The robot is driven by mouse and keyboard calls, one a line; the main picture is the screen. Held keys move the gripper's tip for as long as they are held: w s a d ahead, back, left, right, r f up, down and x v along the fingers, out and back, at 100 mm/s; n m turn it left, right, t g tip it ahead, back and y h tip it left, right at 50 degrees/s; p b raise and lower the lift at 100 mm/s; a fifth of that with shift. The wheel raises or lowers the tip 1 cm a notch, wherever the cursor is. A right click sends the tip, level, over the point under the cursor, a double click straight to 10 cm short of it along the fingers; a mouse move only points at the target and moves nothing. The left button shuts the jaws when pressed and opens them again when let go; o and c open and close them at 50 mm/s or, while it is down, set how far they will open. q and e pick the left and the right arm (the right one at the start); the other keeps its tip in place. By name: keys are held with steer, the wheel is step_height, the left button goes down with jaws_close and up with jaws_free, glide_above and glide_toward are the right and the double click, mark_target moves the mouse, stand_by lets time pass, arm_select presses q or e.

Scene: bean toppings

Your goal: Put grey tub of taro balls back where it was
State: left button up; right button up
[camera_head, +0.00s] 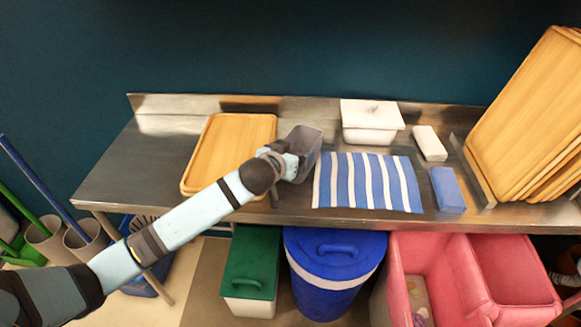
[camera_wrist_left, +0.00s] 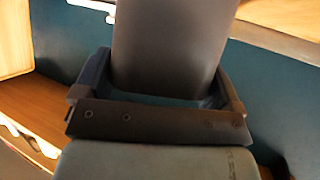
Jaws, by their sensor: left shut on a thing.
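The grey tub (camera_head: 308,143) is at the middle of the steel counter, between the wooden board and the striped cloth. My left gripper (camera_head: 289,161) is shut on its near left side. In the left wrist view the tub (camera_wrist_left: 168,45) fills the space between the two fingers of the gripper (camera_wrist_left: 160,92). The tub's contents cannot be made out, and I cannot tell whether its base touches the counter. My right gripper is not in view.
A wooden board (camera_head: 230,145) lies left of the tub, and a blue-and-white striped cloth (camera_head: 366,182) lies right. A white lidded box (camera_head: 371,122) stands behind the cloth. A white block (camera_head: 429,143), a blue block (camera_head: 447,190) and leaning boards (camera_head: 525,115) are further right. The counter's left end is clear.

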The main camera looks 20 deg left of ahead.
arm_select(q)
steer(key=shift+f, duration=2.15)
steer(key=shift+f, duration=0.1)
steer(key=o, duration=0.7)
steer(key=shift+r, duration=0.2)
steer(key=v, duration=1.1)
steer(key=s+d+f+g, duration=0.1)
steer(key=s+f, duration=0.6)
steer(key=s+d+f+m+h, duration=0.1)
steer(key=s+f, duration=0.6)
steer(key=f, duration=0.1)
steer(key=s+d+f+m+g, duration=0.1)
steer(key=s+f, duration=0.6)
steer(key=shift+s+f+g, duration=0.2)
steer(key=shift+s+g, duration=0.05)
steer(key=shift+g, duration=0.05)
